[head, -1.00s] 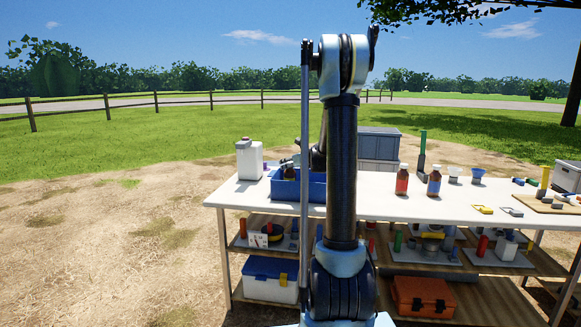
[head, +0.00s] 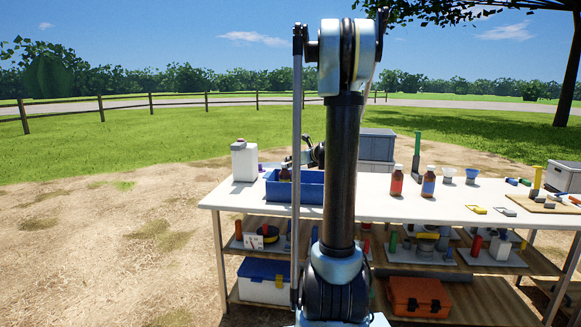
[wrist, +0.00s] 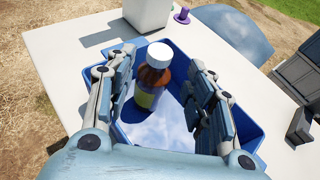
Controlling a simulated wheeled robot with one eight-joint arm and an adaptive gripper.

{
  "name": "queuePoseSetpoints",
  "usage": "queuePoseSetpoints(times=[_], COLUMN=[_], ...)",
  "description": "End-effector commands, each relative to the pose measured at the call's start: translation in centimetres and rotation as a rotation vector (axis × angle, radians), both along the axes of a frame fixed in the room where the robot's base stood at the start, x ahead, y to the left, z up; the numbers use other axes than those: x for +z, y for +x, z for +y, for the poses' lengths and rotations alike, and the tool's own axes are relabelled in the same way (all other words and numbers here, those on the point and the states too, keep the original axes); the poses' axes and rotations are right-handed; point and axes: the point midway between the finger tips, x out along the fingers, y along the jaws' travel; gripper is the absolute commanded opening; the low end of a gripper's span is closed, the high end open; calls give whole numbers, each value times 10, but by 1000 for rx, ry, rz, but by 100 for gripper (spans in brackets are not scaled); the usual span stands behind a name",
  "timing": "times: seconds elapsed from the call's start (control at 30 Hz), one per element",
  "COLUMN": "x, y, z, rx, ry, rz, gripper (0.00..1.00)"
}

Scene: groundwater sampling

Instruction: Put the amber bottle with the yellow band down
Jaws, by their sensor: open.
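The amber bottle with the yellow band (wrist: 152,78) stands upright in the blue bin (wrist: 246,122), with a white cap and a yellowish band on its label. In the head view its top (head: 285,172) shows over the rim of the bin. My gripper (wrist: 168,92) is open, with its two fingers spread on either side of the bottle and a gap visible on the right. Whether the left finger touches the bottle I cannot tell. In the head view the gripper is mostly hidden behind my arm.
A white jug (head: 244,160) stands left of the bin on the white table (head: 400,208). Amber bottles with a red band (head: 397,181) and a blue band (head: 428,183) stand to the right. A grey case (head: 376,146) is behind. Bare tabletop lies in front of the bottles.

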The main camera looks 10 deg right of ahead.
Motion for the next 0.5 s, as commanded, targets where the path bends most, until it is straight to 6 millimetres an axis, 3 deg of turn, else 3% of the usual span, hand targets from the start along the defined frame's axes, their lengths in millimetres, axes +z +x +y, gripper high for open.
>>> queuePoseSetpoints(times=[0.2, 0.5], x=[9, 12], y=[-19, -28], z=[-10, -10], rx=[-1, 10], ry=[0, -17], rz=[0, -2], gripper=[49, 49])
